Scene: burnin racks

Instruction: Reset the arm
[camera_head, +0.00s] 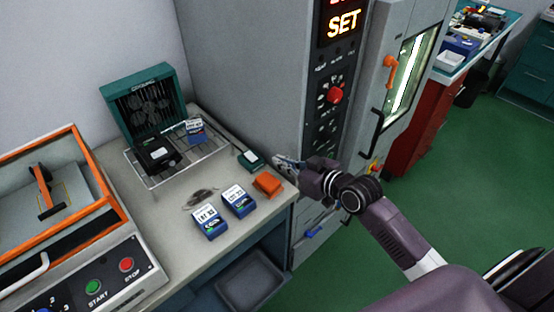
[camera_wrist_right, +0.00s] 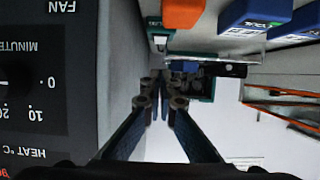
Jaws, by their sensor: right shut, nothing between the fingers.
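My right arm comes in from the lower right of the head view. Its gripper (camera_head: 284,161) is just off the table's right end, beside the grey cabinet's lower front. In the wrist view the two fingers of the right gripper (camera_wrist_right: 160,103) point away from the camera with nothing between them. It is shut and empty. My left arm and gripper are not in view.
The grey cabinet (camera_head: 328,130) with a lit SET display stands close to the gripper. The table (camera_head: 178,225) holds two blue boxes, an orange block (camera_head: 268,184), a wire rack and a green fan unit (camera_head: 145,105). Green floor (camera_head: 470,165) is clear at right.

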